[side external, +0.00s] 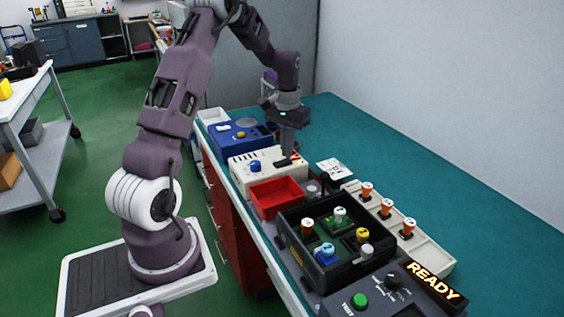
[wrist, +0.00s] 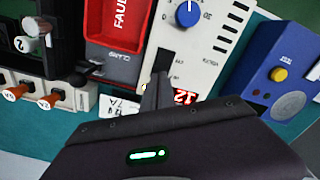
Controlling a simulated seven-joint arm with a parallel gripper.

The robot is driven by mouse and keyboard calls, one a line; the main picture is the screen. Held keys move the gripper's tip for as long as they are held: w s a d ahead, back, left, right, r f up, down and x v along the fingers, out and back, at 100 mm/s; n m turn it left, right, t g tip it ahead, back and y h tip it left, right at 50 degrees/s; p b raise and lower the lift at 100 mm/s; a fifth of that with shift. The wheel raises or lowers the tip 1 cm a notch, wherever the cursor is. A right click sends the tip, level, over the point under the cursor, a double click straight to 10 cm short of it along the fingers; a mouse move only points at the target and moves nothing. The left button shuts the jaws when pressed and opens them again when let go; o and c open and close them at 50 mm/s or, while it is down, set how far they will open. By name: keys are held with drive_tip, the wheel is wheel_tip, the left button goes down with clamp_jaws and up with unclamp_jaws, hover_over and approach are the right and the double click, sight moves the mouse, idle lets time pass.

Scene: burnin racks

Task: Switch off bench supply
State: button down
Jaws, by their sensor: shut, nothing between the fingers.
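The bench supply (side external: 243,171) is a white box with a blue knob (side external: 255,166), standing on the bench between a blue box and a red bin. My gripper (side external: 288,154) is shut and empty, pointing down over the supply's right end. In the wrist view its fingertips (wrist: 157,80) are close to the switch and partly cover that area. I cannot tell whether they touch it, or the switch's position.
The red FAULT bin (side external: 276,196) is beside the supply. The blue box (side external: 236,138) with a yellow button is on its other side. A black tray (side external: 290,237) with coloured parts and a READY panel (side external: 434,280) stand in front.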

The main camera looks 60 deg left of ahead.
sight(287, 160)
drive_tip(key=shift+f, duration=0.8)
drive_tip(key=shift+r, duration=3.55)
